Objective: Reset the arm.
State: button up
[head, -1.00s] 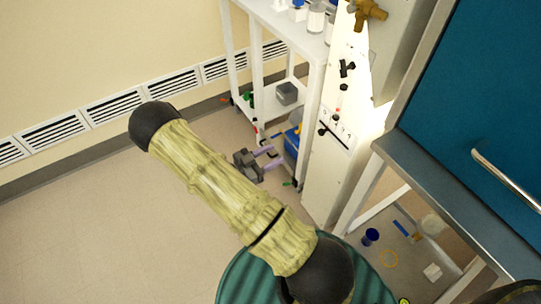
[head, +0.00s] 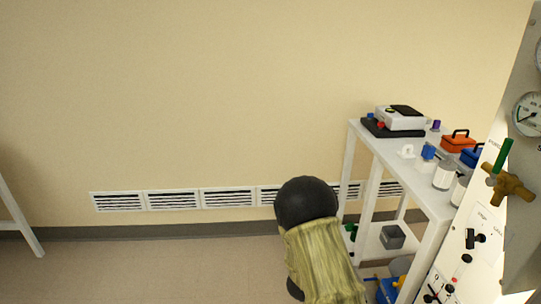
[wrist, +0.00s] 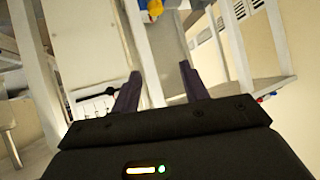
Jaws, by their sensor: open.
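My gripper (wrist: 160,88) shows in the wrist view with its two dark fingers apart and nothing between them. A white frame post and shelf parts stand beyond the fingers. In the head view, part of my arm (head: 320,255) rises from the bottom edge at the centre, a pale yellow-green link with a black rounded joint. The gripper itself is out of the head view.
A white shelf unit (head: 438,203) right of my arm carries a scale-like device (head: 401,118), an orange case (head: 458,142) and jars. A panel with a brass valve (head: 508,187) stands at far right. The wall has vents (head: 172,200).

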jog(key=s+a+r+n+y, duration=0.4)
jog(key=a+r+n+y, duration=0.3)
jog(key=a+r+y, duration=0.2)
jog(key=s+d+r+n+g, duration=0.1)
jog(key=s+r+n+g, duration=0.15)
jog(key=s, duration=0.45)
jog(key=s+d+r+n+g, duration=0.1)
jog(key=s+r+n, duration=0.25)
jog(key=s, duration=0.35)
jog(key=w+p+v, duration=0.2)
jog(key=p+v, duration=0.7)
jog(key=p, duration=0.1)
jog(key=w+d+r+p+v, duration=0.1)
jog(key=p+v, duration=0.9)
jog(key=shift+w+y, duration=0.4)
jog(key=shift+w, duration=0.2)
jog(key=shift+a+f, duration=0.1)
jog(key=shift+w, duration=0.1)
